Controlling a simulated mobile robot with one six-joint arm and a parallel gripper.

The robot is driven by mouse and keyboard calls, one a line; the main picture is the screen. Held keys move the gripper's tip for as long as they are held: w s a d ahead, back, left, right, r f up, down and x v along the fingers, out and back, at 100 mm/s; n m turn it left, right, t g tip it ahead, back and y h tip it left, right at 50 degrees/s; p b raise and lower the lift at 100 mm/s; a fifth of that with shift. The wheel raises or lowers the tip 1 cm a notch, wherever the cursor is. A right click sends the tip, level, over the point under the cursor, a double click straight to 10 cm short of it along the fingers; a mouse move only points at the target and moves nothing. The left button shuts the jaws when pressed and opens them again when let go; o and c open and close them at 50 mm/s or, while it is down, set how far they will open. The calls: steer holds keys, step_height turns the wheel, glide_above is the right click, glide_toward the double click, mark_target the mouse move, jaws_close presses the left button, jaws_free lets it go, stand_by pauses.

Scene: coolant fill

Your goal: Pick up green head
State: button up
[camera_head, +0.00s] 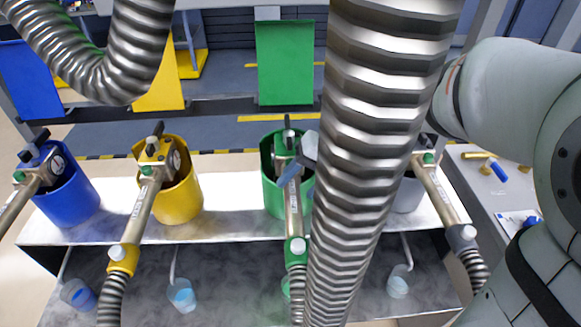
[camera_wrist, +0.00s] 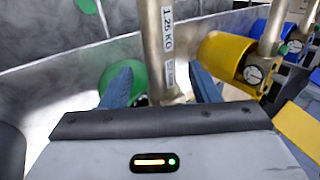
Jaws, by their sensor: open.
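The green head (camera_head: 293,212) is a metal tube with a green collar and a ribbed hose at its lower end. It rests tilted in the green holder (camera_head: 270,190) in the head view. In the wrist view, the tube of the green head (camera_wrist: 153,35), labelled 1.25 KG, runs down between the two blue-grey fingers of my gripper (camera_wrist: 161,83). My gripper is open, with a finger on each side of the tube and a gap showing on the left. In the head view, one finger shows beside the tube, and a large hose hides most of the gripper.
A yellow head (camera_head: 146,205) in a yellow holder (camera_head: 186,200) and a blue holder (camera_head: 72,205) stand to the left. A grey head (camera_head: 440,195) is to the right. Large ribbed hoses (camera_head: 375,120) cross the view. Small cups (camera_head: 181,297) sit below the shelf.

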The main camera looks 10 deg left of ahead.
mark_target(296, 186)
steer(key=x, duration=0.3)
steer(key=shift+a+f, duration=0.25)
steer(key=shift+a, duration=0.05)
jaws_close()
stand_by(0.3)
steer(key=shift+w+r, duration=0.15)
stand_by(0.7)
